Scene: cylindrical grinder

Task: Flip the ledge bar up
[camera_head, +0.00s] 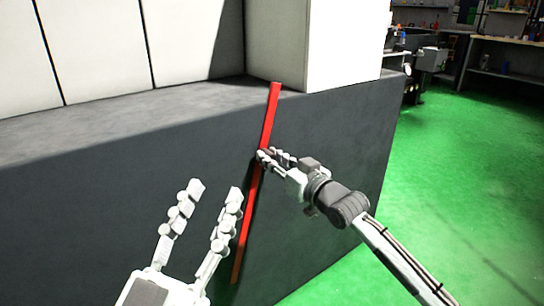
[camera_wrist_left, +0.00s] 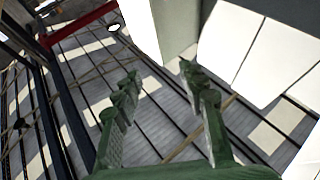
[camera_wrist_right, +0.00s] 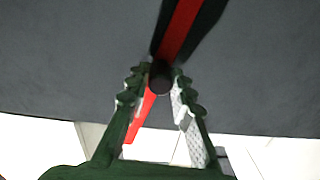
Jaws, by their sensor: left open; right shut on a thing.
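The ledge bar, a long thin red bar (camera_head: 268,118), stands steeply tilted across the dark front of the machine. Its top end rises above the grey ledge and leans right; its lower end hangs down the front. My right gripper (camera_head: 263,157) is shut on the bar near its middle, from the right. In the right wrist view the red bar (camera_wrist_right: 181,28) runs up from between the fingertips (camera_wrist_right: 161,80), where a dark round part sits. My left gripper (camera_head: 215,191) is open and empty, to the left of the bar. Its open fingers also show in the left wrist view (camera_wrist_left: 158,72).
The grey ledge (camera_head: 130,113) runs along the dark machine base (camera_head: 90,200), below white panels (camera_head: 100,45). A white block (camera_head: 340,45) stands behind the bar's top. Green floor (camera_head: 460,190) is clear at right; benches stand at the back right.

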